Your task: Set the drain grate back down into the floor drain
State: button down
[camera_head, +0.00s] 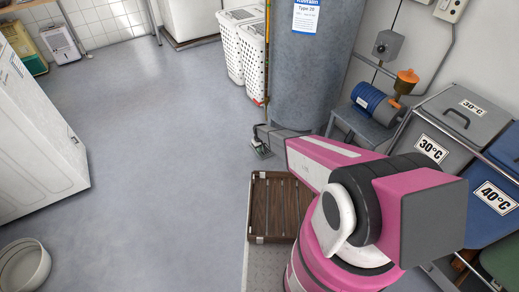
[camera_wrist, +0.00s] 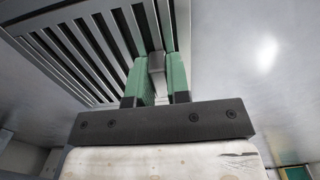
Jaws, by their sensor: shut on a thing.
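The drain grate (camera_wrist: 62,42) is a grey metal panel with several long dark slots, filling the upper left of the wrist view. My gripper (camera_wrist: 158,72) has green fingers shut on a small grey upright piece of the grate, near its right edge. In the head view my gripper (camera_head: 262,148) is low over the floor at the foot of the grey tank, and the grate is too small and covered to make out clearly. I cannot identify the floor drain opening in either view. I cannot tell the gap between grate and floor.
The grey tank (camera_head: 312,75) stands close behind my gripper. White laundry baskets (camera_head: 240,48) are at its left. A brown slatted crate (camera_head: 277,207) lies nearer, beside my arm. Labelled bins (camera_head: 437,150) line the right.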

jog(key=shift+f, duration=0.1)
jog(key=c, duration=1.1)
grip_release()
jog(key=shift+s+a, duration=0.1)
notch_tip(320, 180, up, 12)
jog(key=r, duration=0.1)
jog(key=s+d+r+m, duration=0.2)
jog(key=s+d+r, duration=0.6)
jog(key=s+r, duration=0.3)
jog(key=s+d+r+m, duration=0.2)
jog(key=s+d+r, duration=0.5)
jog(key=s+r, duration=0.4)
jog(key=s+d+r+m, duration=0.2)
jog(key=s+d+r, duration=0.6)
jog(key=r, duration=1.1)
jog(key=s, duration=0.3)
jog(key=shift+s+d+r+m, duration=0.2)
jog(key=shift+s+d+m, duration=0.15)
jog(key=shift+s+m, duration=0.05)
